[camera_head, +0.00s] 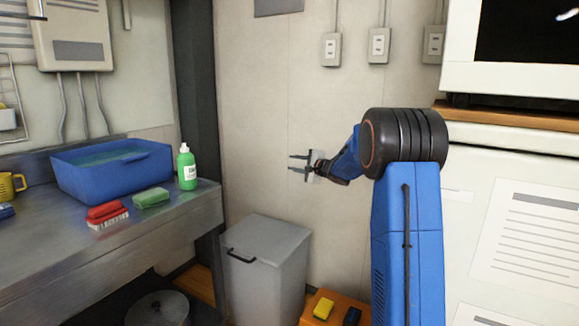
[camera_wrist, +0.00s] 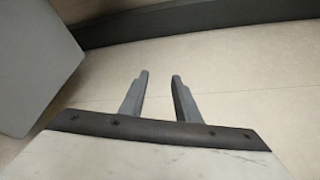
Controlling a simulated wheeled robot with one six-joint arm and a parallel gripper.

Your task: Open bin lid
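A grey bin stands on the floor between the metal counter and the wall, with its flat grey lid (camera_head: 268,238) closed on top. A black handle (camera_head: 241,255) sits at the bin's front left, near the lid's edge. My gripper (camera_head: 291,163) is open and empty, raised well above the bin in front of the wall. In the wrist view my gripper (camera_wrist: 160,78) shows two parted fingers with only pale surface beyond. A grey flat-sided thing at the left of the wrist view may be the bin; I cannot tell.
A metal counter (camera_head: 100,262) at left holds a blue basin (camera_head: 112,178), a green bottle (camera_head: 187,168), a red brush (camera_head: 104,211) and a green sponge (camera_head: 152,198). An orange box (camera_head: 335,301) with a yellow item stands right of the bin. The space above the lid is clear.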

